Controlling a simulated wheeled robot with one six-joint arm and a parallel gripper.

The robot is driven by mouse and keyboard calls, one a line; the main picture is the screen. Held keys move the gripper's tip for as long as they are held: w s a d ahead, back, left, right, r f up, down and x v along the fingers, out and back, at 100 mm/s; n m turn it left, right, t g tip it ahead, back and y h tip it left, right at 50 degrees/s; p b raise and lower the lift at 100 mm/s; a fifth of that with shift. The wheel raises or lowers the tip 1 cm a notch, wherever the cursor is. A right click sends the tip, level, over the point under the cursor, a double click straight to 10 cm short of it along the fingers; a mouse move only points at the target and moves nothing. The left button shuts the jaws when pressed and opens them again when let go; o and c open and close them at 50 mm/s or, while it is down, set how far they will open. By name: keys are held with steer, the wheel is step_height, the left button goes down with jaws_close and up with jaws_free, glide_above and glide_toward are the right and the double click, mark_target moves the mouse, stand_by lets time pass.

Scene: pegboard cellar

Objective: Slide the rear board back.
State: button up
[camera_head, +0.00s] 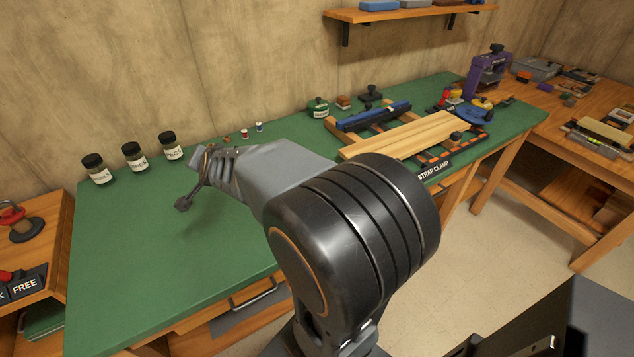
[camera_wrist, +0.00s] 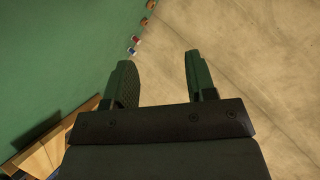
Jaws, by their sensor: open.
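Pale wooden boards (camera_head: 415,135) lie flat on a dark-and-orange frame labelled STRAP CLAMP (camera_head: 433,171), towards the right of the green bench. A faint seam runs along them, and I cannot clearly tell the rear board from the front one. A blue bar (camera_head: 375,115) lies behind them. My gripper (camera_head: 192,180) is over the left part of the bench, well apart from the boards. In the wrist view my gripper (camera_wrist: 160,75) is open with nothing between its fingers. Pale wood (camera_wrist: 40,158) shows at that view's lower left corner.
Three labelled jars (camera_head: 133,157) stand at the bench's back left. Small spools (camera_head: 259,127), a green jar (camera_head: 318,107) and a black-knobbed block (camera_head: 371,94) line the back. A purple device (camera_head: 488,72) stands at the far right end. Green bench top (camera_head: 130,240) is clear at left.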

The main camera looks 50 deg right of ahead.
mark_target(349, 149)
steer(key=s+d+f+m+g+h+b, duration=0.1)
steer(key=d+f+m+g+h+b, duration=0.1)
steer(key=d+m, duration=0.4)
steer(key=s+d+f+m+g+h+b, duration=0.2)
steer(key=d+f+m+h, duration=0.3)
steer(key=d, duration=0.6)
steer(key=s+d+f+m+g+h+b, duration=0.2)
steer(key=d+f+m+g+h+b, duration=0.1)
steer(key=d+m+h, duration=0.4)
steer(key=shift+d+f+m+g+b, duration=0.35)
steer(key=shift+d+f+m+g, duration=0.4)
steer(key=shift+m, duration=0.35)
steer(key=s+d+m+g, duration=0.1)
steer(key=s+f+m+g+b, duration=0.1)
steer(key=s+m+g, duration=0.1)
steer(key=s+d+f+m+g+h, duration=0.1)
steer(key=g, duration=0.1)
steer(key=shift+s+d+f+g, duration=0.25)
steer(key=shift+s+d, duration=0.05)
steer(key=shift+s+d+f+m+g, duration=0.15)
steer(key=shift+s+m+g, duration=0.35)
steer(key=shift+m, duration=0.1)
steer(key=d, duration=0.4)
steer(key=s+d, duration=0.1)
steer(key=d, duration=0.4)
steer(key=s+d+b, duration=0.1)
steer(key=d, duration=0.3)
steer(key=shift+s+d, duration=0.25)
steer(key=shift+d, duration=0.05)
